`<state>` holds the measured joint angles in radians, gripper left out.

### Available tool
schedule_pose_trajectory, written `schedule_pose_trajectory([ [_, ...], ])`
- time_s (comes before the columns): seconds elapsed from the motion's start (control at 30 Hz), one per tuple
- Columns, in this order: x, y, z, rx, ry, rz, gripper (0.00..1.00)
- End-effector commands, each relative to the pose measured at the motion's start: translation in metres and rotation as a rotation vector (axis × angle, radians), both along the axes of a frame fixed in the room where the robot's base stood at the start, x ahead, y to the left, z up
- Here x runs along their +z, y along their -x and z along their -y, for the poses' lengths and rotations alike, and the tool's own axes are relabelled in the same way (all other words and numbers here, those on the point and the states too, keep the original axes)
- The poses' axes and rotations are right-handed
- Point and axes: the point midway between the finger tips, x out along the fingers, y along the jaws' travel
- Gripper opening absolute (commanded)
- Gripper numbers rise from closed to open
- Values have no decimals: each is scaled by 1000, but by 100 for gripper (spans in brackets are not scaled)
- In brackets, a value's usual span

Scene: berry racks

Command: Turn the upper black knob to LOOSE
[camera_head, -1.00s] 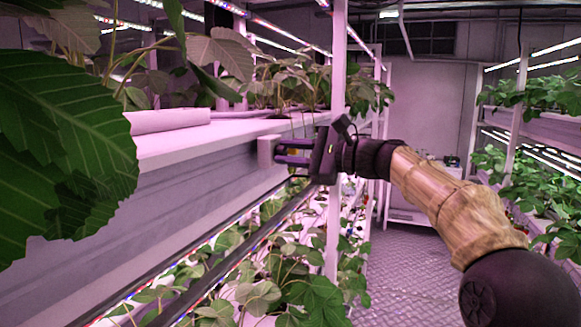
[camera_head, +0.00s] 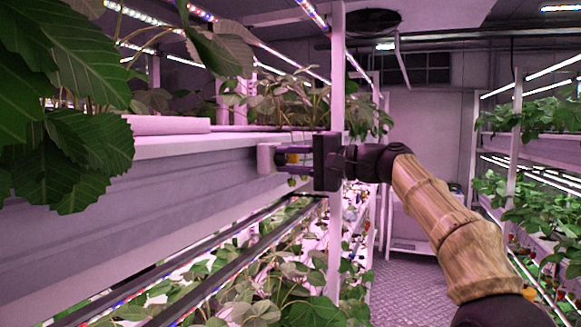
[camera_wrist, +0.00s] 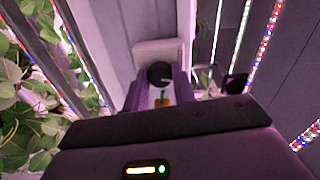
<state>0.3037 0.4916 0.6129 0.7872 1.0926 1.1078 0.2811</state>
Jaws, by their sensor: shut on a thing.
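In the head view a pale box (camera_head: 267,158) sits on the side of the shelf's long trough. My gripper (camera_head: 290,157) reaches it from the right, its fingers pointing left at the box. In the wrist view the box's pale face (camera_wrist: 160,52) lies beyond my fingers. A round black knob (camera_wrist: 159,74) sits between the fingertips of my gripper (camera_wrist: 161,82), and the fingers are shut on it. A light mark shows on the knob. A second dark round part (camera_wrist: 236,84) lies to the right, clear of the fingers. I cannot read any lettering, so the knob's setting is unclear.
A white upright post (camera_head: 335,225) stands right behind my gripper. Large leaves (camera_head: 75,150) hang close at the upper left. Dark rails with light strips (camera_head: 235,260) and plants lie below the trough. The aisle floor (camera_head: 405,290) at the right is clear.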

Motion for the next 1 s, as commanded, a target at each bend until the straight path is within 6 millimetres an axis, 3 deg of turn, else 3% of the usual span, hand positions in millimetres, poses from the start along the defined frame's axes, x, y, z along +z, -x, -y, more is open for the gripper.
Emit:
schedule_pose_trajectory([
  [0.67, -6, -1, 0, 6, 36, 68, 3],
  [0.7, -6, -1, 0, 6, 36, 68, 34],
  [0.77, -5, -1, 0, 5, 34, 68, 46],
  [1.0, -3, 0, 0, 2, 31, 71, 47],
])
